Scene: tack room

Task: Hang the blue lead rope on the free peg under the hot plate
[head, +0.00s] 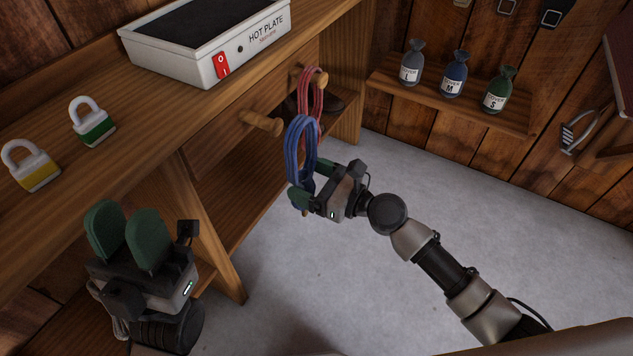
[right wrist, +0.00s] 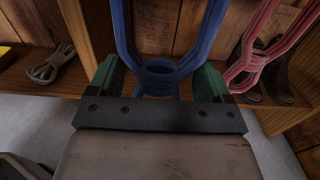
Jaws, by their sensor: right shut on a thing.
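The blue lead rope (head: 300,150) is a looped coil. My right gripper (head: 311,185) is shut on its lower part, and the coil stands above the fingers. In the right wrist view the blue rope (right wrist: 163,70) passes between the green fingers (right wrist: 158,82). The free wooden peg (head: 261,123) sticks out from the shelf front under the white hot plate (head: 205,65). The rope's upper loop shows just right of the peg tip; I cannot tell the depth between them. My left gripper (head: 126,232) is empty at lower left, its fingers apart.
A red rope (head: 312,95) hangs on another peg (head: 318,78) behind and right of the blue one. Several labelled bags stand on a wall shelf (head: 450,95). The grey floor is clear.

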